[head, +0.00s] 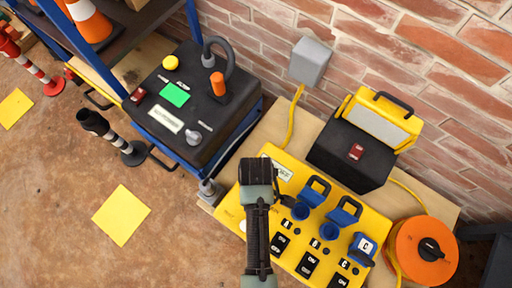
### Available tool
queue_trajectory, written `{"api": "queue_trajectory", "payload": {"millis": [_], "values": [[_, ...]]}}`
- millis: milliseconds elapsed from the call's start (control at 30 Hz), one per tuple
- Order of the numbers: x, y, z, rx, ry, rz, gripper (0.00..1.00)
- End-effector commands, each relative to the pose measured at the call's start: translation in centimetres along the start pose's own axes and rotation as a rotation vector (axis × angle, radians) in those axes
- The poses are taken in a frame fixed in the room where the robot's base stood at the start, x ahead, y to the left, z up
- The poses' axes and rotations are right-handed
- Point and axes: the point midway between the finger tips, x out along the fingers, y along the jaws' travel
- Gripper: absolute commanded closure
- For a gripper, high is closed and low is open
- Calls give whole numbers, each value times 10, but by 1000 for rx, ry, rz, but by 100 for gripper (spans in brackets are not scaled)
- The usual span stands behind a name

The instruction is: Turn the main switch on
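A yellow panel (232,213) lies on a wooden board, with black rocker switches lettered A (280,243), B (307,265) and C (338,282); the lowest is cut by the frame edge. Blue-lidded sockets (343,214) sit above and beside them. I cannot tell which control is the main switch; part of the panel is hidden behind my arm. A pale round part (243,226) shows just left of my arm. My gripper (257,172) is over the panel's upper left part, near a white label (282,172). Its fingers cannot be made out.
A black work light (350,145) with a red switch stands behind the panel. An orange cable reel (424,250) is at right. A black machine (185,105) on a blue frame stands left. A grey wall box (310,60) hangs on the brick wall. The floor at lower left is mostly clear.

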Motion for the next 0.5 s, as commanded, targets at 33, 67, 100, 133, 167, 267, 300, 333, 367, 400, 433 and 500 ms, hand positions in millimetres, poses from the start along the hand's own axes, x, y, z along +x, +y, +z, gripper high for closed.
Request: {"api": "queue_trajectory", "payload": {"millis": [33, 67, 100, 133, 167, 267, 300, 333, 367, 400, 433, 500], "values": [[6, 0, 0, 0, 0, 0, 50], [7, 0, 0, 0, 0, 1, 50], [8, 0, 0, 0, 1, 1, 50], [8, 0, 0, 0, 1, 1, 50], [8, 0, 0, 0, 1, 1, 50], [8, 0, 0, 0, 1, 1, 50], [8, 0, 0, 0, 1, 1, 50], [8, 0, 0, 0, 1, 1, 50], [8, 0, 0, 0, 1, 1, 50], [8, 0, 0, 0, 1, 1, 50], [8, 0, 0, 0, 1, 1, 55], [8, 0, 0, 0, 1, 1, 68]]}}
